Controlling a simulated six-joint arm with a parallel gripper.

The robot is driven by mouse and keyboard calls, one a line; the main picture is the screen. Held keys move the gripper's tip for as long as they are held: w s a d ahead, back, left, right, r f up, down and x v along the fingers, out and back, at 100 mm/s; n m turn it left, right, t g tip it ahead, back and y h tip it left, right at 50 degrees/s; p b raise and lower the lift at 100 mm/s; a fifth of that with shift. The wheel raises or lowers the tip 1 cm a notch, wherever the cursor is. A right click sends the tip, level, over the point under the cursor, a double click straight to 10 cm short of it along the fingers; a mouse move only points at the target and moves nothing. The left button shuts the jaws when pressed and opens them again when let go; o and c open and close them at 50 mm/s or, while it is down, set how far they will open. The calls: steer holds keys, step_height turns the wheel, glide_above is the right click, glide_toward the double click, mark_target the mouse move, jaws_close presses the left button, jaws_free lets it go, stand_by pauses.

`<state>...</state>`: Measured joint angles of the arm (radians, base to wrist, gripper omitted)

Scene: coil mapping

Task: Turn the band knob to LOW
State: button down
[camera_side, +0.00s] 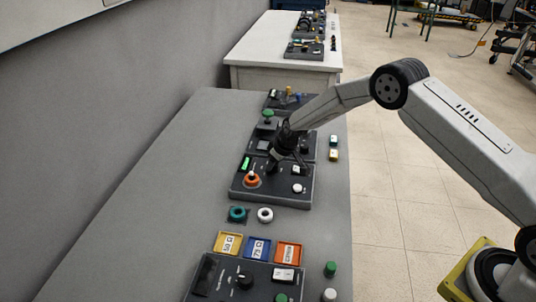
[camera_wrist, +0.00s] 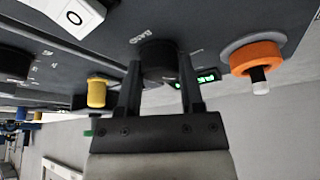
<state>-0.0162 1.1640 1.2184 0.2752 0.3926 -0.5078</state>
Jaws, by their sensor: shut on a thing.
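The band knob (camera_wrist: 158,56) is a round black knob on a dark panel, and it shows in the wrist view under an upside-down label that seems to read BAND. My gripper (camera_wrist: 160,72) has one finger on each side of the knob and is shut on it. The knob's pointer and the setting it faces cannot be made out. In the side view my gripper (camera_side: 281,160) reaches down onto the middle panel (camera_side: 272,196) and hides the knob.
Close to my gripper are an orange ring (camera_wrist: 257,56) on a white-tipped post, a lit green display (camera_wrist: 206,77) and a white block marked 0 (camera_wrist: 74,14). A yellow knob (camera_wrist: 97,92) also shows. A teal ring (camera_side: 238,214) and white ring (camera_side: 265,214) lie before the panel.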

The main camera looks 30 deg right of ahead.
mark_target(283, 172)
steer(key=shift+n+y, duration=0.4)
steer(key=shift+n, duration=1)
steer(key=shift+c, duration=1.1)
jaws_free()
steer(key=shift+r, duration=0.1)
steer(key=shift+v, duration=3.2)
steer(key=shift+s+d+r, duration=0.1)
steer(key=shift+d+r, duration=0.15)
steer(key=shift+r, duration=0.35)
